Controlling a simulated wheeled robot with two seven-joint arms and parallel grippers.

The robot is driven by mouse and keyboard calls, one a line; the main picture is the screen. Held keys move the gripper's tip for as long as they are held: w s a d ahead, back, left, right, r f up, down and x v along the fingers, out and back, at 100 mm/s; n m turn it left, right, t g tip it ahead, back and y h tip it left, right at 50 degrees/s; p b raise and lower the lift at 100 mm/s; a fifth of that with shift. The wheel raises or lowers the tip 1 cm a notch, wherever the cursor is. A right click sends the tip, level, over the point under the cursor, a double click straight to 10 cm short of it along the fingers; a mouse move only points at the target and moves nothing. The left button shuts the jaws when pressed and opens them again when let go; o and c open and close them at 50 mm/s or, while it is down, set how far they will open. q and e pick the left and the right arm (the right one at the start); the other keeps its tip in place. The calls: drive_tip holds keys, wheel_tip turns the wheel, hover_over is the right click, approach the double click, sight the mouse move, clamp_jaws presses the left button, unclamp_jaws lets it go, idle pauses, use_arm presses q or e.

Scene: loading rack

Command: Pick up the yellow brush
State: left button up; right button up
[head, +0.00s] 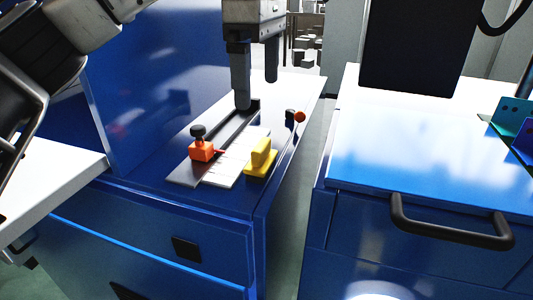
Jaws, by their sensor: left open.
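The yellow brush (261,160) is a small block with a raised grip. It rests on the top of the blue cabinet (228,198), near its front right edge. My left gripper (256,92) comes down from the top of the head view, behind and above the brush. Its two dark fingers point down, apart, with nothing visible between them. The brush is clear of the fingers and fully in sight. My right gripper is not in the view.
An orange block with a black knob (201,148) sits left of the brush on a metal plate. A red-tipped lever (299,117) stands to the right. A tall blue panel (150,80) rises at the left. A second blue cabinet with a black handle (450,233) stands across a gap.

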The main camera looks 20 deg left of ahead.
sight(261, 144)
use_arm(q)
wheel_tip(261, 144, down, 8)
drive_tip(key=shift+s+r+b, duration=0.1)
drive_tip(key=shift+s+b, duration=0.05)
drive_tip(key=shift+b, duration=0.3)
drive_tip(key=shift+s+d+f+p, duration=0.1)
drive_tip(key=shift+f+p, duration=0.1)
drive_tip(key=shift+f, duration=1.2)
drive_tip(key=shift+s+d+f+p, duration=0.1)
drive_tip(key=shift+f+p, duration=0.05)
drive_tip(key=shift+f, duration=1.25)
drive_tip(key=c, duration=1.1)
